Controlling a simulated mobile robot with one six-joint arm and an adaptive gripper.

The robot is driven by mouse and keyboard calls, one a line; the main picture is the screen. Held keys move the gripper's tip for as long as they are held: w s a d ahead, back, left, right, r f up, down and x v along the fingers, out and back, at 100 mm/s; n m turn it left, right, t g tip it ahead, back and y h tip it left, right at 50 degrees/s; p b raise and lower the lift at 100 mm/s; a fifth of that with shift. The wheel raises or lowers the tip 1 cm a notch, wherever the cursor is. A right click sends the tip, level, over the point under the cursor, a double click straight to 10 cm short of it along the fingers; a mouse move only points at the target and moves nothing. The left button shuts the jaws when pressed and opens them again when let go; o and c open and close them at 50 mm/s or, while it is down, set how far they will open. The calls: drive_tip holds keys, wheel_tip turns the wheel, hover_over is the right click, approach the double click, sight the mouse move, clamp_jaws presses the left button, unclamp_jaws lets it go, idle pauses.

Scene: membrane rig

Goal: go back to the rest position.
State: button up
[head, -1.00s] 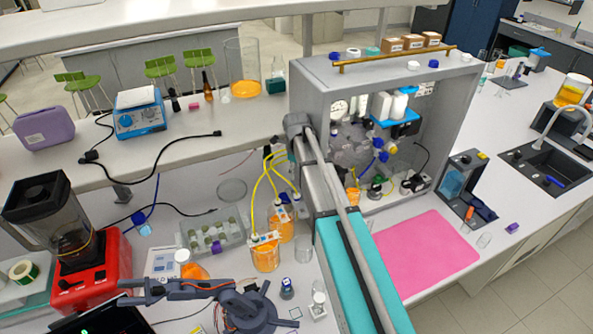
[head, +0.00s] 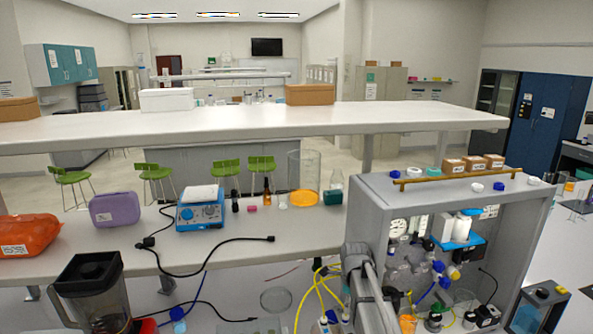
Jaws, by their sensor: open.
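My gripper is not in view, so what is at its jaws is hidden from me. Part of my grey arm shows at the bottom, in front of the left side of the rig. The membrane rig is a grey open-fronted cabinet (head: 378,188) at the right, with a gauge, tubing and blue-capped fittings inside. My arm overlaps its left edge in the picture; I cannot tell the gap between them.
A white upper shelf (head: 250,120) spans the view behind. A blue-and-white scale (head: 200,215), purple case (head: 115,209), orange bag (head: 28,236) and blender (head: 92,285) stand at left. A glass cylinder (head: 303,175) stands beside the rig. Yellow tubes (head: 320,285) rise at the bottom.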

drive_tip(key=s+f+n+b, duration=1.6)
drive_tip(key=s+n, duration=0.4)
drive_tip(key=n, duration=0.2)
drive_tip(key=shift+d+f+n, duration=0.15)
drive_tip(key=shift+f+n, duration=0.25)
